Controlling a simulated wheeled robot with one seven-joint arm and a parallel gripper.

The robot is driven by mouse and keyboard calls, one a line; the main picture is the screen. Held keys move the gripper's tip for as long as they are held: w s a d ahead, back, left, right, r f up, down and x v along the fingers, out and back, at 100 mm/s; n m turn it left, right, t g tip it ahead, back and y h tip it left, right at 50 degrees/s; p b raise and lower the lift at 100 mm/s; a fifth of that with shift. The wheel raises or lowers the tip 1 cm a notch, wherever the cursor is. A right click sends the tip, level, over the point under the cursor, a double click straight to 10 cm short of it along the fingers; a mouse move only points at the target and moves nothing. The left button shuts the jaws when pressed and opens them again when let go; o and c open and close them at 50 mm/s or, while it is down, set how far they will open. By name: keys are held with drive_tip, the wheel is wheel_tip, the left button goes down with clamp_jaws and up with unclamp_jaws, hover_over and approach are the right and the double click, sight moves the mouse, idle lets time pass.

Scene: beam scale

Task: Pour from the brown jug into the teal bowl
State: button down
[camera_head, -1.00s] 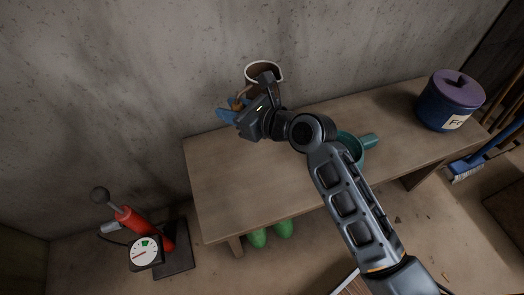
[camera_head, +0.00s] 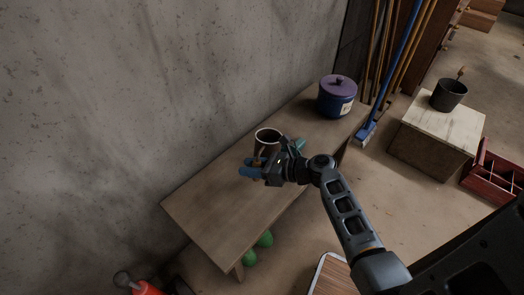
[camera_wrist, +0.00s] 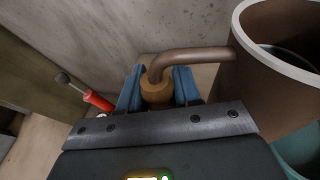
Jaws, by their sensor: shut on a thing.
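The brown jug (camera_head: 268,138) with a pale rim looks close to upright in the head view. My gripper (camera_head: 256,168) has blue fingers and is shut on the wooden grip (camera_wrist: 157,90) of the jug's side handle (camera_wrist: 195,55). The jug's body (camera_wrist: 265,75) is at the right of the wrist view; its inside is dark and I cannot tell the contents. The teal bowl (camera_head: 300,144) is mostly hidden behind my wrist and the jug. In the wrist view the bowl (camera_wrist: 300,150) shows below the jug at the lower right.
The wooden bench (camera_head: 205,205) has bare top to the left. A purple lidded pot (camera_head: 338,97) stands at its far end. Brooms (camera_head: 385,75) lean beyond. A block with a dark pot (camera_head: 449,94) stands right. Green round things (camera_head: 264,239) lie under the bench.

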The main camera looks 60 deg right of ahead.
sight(261, 164)
drive_tip(key=shift+s+d+r+m+h+p, duration=0.15)
drive_tip(key=shift+s+d+r+p, duration=0.2)
drive_tip(key=shift+s, duration=0.3)
drive_tip(key=shift+s+d+r+m+h+p, duration=0.1)
drive_tip(key=shift+s+d+r+m+h, duration=0.1)
drive_tip(key=shift+s+d, duration=0.35)
drive_tip(key=m+b, duration=0.1)
drive_tip(key=f+m+y+b, duration=0.2)
drive_tip(key=m, duration=0.1)
drive_tip(key=shift+s+d+f, duration=0.2)
drive_tip(key=shift+d, duration=0.1)
drive_tip(key=shift+f, duration=0.25)
drive_tip(key=shift+d+r+m+t+y+p, duration=0.1)
drive_tip(key=shift+d+r+m+p, duration=0.25)
drive_tip(key=shift+p, duration=0.65)
drive_tip(key=shift+d+r+m+t+y+p, duration=0.15)
drive_tip(key=shift+r+m+p, duration=0.15)
drive_tip(key=shift+r+p, duration=0.5)
drive_tip(key=shift+d+r+m+t+y+p, duration=0.15)
drive_tip(key=shift+r+m+p, duration=0.15)
drive_tip(key=shift+p, duration=0.9)
idle(2.8)
